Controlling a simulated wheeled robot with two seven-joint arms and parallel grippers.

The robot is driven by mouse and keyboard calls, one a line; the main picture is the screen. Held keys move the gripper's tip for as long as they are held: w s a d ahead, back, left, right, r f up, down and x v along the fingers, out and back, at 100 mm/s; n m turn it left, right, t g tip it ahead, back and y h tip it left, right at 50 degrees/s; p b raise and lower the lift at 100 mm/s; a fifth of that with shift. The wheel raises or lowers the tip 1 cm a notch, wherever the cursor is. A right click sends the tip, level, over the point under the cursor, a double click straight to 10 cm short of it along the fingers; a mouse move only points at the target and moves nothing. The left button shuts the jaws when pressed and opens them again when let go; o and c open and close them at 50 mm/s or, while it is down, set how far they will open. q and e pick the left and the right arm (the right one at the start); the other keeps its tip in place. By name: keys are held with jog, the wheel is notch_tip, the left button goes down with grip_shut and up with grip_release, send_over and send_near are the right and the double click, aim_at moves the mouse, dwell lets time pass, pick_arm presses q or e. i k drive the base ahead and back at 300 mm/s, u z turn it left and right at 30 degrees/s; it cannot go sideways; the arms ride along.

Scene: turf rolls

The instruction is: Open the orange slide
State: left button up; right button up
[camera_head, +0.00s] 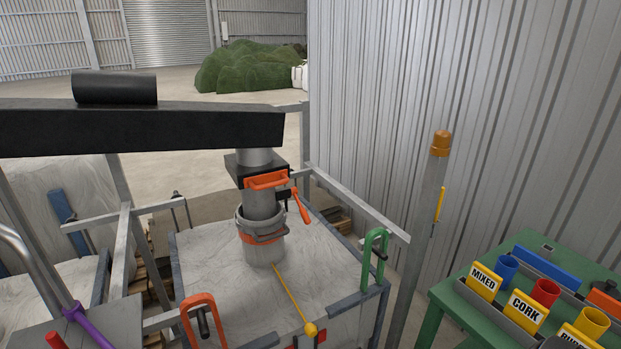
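The orange slide (267,180) shows as an orange handle on the front of a dark square housing (243,162) around a vertical grey pipe (262,205). I cannot tell how far the slide is in or out. An orange lever (302,207) hangs at the right of the housing, by a small dark part. Below, the pipe enters a grey collar with an orange band (262,238) on top of a white bulk bag (205,262). Neither of my grippers is in view.
A black beam (140,130) crosses above the bag. A metal rail (355,207), a green clamp (374,258) and an orange clamp (203,320) edge it. A yellow-knobbed cord (292,298) lies on top. A green table (450,300) with labelled bins stands right.

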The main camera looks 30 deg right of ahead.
aim_at(260, 182)
jog(key=z, duration=1.25)
jog(key=k, duration=0.55)
jog(key=z, duration=1)
jog(key=i, duration=0.85)
jog(key=u, duration=0.85)
jog(key=i, duration=0.75)
jog(key=u, duration=0.75)
